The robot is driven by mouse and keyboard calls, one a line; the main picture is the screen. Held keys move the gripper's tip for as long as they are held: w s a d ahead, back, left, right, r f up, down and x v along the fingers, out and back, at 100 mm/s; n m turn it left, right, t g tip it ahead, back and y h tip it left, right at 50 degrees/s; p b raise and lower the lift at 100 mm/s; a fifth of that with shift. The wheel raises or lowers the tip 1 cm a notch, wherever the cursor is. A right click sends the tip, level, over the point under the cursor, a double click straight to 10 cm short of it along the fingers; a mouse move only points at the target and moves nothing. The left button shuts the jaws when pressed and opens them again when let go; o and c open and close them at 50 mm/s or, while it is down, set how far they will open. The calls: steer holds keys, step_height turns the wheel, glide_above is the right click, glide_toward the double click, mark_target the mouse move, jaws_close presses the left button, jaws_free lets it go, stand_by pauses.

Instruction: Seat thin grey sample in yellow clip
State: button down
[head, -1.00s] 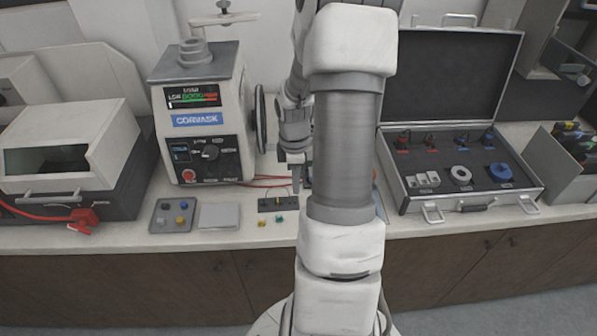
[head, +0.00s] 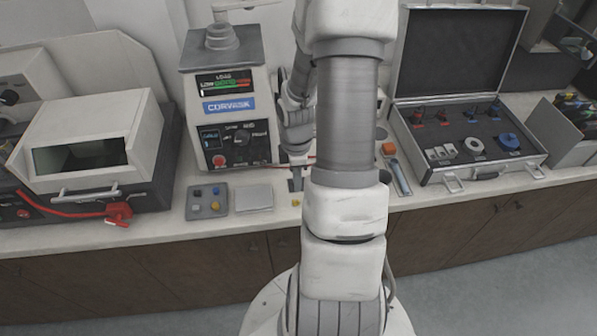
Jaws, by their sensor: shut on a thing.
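My gripper (head: 296,181) points down over the bench, left of my forearm. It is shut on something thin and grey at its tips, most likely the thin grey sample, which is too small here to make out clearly. A small yellowish piece (head: 296,202) lies on the bench just in front of the gripper; I cannot tell whether it is a clip. The dark block with a yellow part, visible a second ago, is now largely hidden by my gripper and arm. I cannot tell whether the sample touches any clip.
A grey tray with coloured pieces (head: 222,190) and a pale flat plate (head: 253,197) lie to the left. The mounting press (head: 231,125) stands behind. An open case (head: 468,160) is to the right. A white-lidded machine (head: 85,150) is at far left.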

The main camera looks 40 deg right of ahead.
steer(key=f+b, duration=0.4)
steer(key=shift+a+f, duration=0.2)
steer(key=shift+f+b, duration=0.3)
steer(key=shift+f, duration=0.2)
steer(key=shift+f, duration=0.7)
stand_by(1.9)
steer(key=shift+c, duration=2.2)
jaws_free()
steer(key=shift+r, duration=0.1)
